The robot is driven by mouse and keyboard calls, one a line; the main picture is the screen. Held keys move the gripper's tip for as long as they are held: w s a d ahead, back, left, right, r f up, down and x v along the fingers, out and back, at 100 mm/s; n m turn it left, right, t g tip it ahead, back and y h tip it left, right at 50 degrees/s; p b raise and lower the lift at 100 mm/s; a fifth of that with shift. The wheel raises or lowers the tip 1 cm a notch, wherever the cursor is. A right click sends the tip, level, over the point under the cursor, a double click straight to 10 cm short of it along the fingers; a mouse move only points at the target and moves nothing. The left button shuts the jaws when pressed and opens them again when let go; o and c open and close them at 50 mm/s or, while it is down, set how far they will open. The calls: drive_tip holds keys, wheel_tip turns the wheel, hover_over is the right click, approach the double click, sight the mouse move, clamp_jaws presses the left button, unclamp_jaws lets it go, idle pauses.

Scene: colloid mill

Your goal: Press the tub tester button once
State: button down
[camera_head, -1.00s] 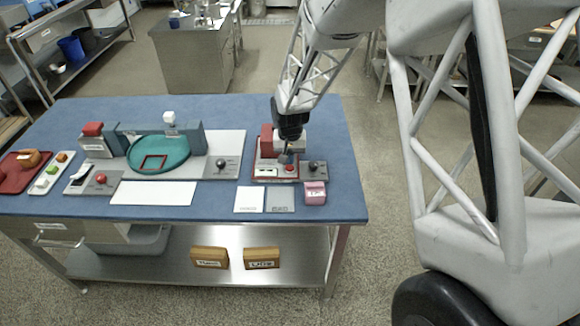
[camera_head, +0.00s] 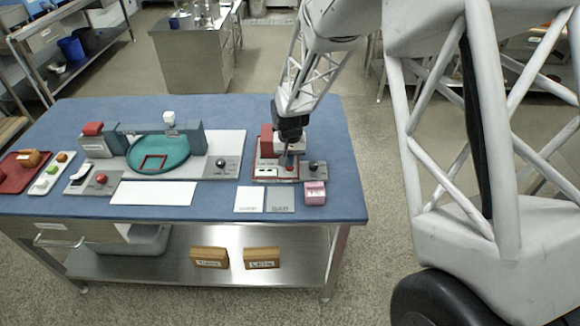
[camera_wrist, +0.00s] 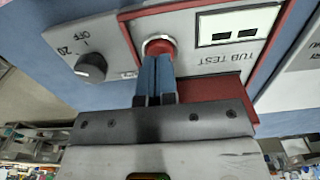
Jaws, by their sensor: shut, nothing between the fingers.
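The tub tester (camera_head: 265,173) is a small grey panel with a red border at the right end of the blue table. In the wrist view its panel reads "TUB TEST" (camera_wrist: 222,60). Its red round button (camera_wrist: 158,46) sits in a pale ring. My gripper (camera_wrist: 155,58) is shut and empty, its blue fingertips at the button and overlapping its lower part in the wrist view. I cannot tell for sure whether they touch it. In the head view my gripper (camera_head: 288,158) points down over the tester, beside the red button (camera_head: 291,168).
A dark knob (camera_wrist: 91,67) marked OFF and 20 is beside the button. A pink block (camera_head: 314,193) and two cards (camera_head: 249,200) lie in front of the tester. A teal dish (camera_head: 160,153) machine stands to the left. A white sheet (camera_head: 153,193) lies before it.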

drive_tip(key=shift+f, duration=0.7)
idle(1.1)
drive_tip(key=shift+r, duration=3.75)
drive_tip(key=shift+r, duration=0.6)
idle(1.9)
